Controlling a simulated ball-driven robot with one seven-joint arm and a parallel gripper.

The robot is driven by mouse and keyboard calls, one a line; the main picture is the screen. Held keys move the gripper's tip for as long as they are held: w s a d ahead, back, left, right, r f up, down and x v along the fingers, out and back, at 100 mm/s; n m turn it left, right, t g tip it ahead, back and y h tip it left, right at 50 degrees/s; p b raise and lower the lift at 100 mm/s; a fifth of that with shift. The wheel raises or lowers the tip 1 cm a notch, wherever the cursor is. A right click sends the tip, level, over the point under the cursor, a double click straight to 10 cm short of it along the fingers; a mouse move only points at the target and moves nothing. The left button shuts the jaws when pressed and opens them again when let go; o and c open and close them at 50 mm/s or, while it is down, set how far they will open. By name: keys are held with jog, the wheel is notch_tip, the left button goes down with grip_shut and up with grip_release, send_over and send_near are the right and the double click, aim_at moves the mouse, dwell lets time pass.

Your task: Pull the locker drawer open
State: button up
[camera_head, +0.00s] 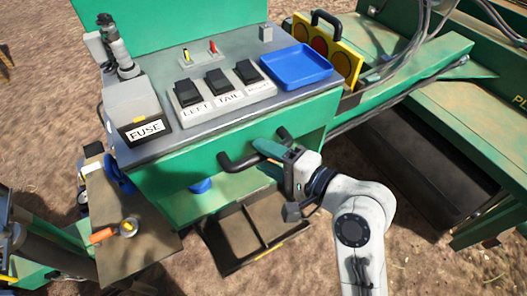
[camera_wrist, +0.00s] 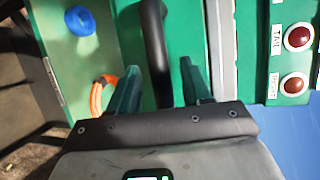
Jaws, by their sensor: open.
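The locker drawer has a green front (camera_head: 185,180) below the grey console top. A black bar handle (camera_head: 236,163) stands out from it and also shows in the wrist view (camera_wrist: 154,35). My gripper (camera_head: 272,152) is at the right part of the handle, and its jaws are apart. In the wrist view, the two green fingers of my gripper (camera_wrist: 160,80) stand on either side of the black bar, with gaps showing. The gripper body hides the lower end of the bar there. I cannot tell whether either finger touches it.
A brown divided bin (camera_head: 225,240) sits below the green front. The console top bears labelled switches (camera_head: 220,83), a blue tray (camera_head: 298,67) and a fuse box (camera_head: 137,105). A brown surface (camera_head: 135,255) with an orange-handled item (camera_head: 104,235) lies at lower left.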

jog(key=shift+w+a+f, duration=0.15)
jog(key=shift+w+a, duration=0.2)
jog(key=shift+a, duration=0.2)
grip_shut()
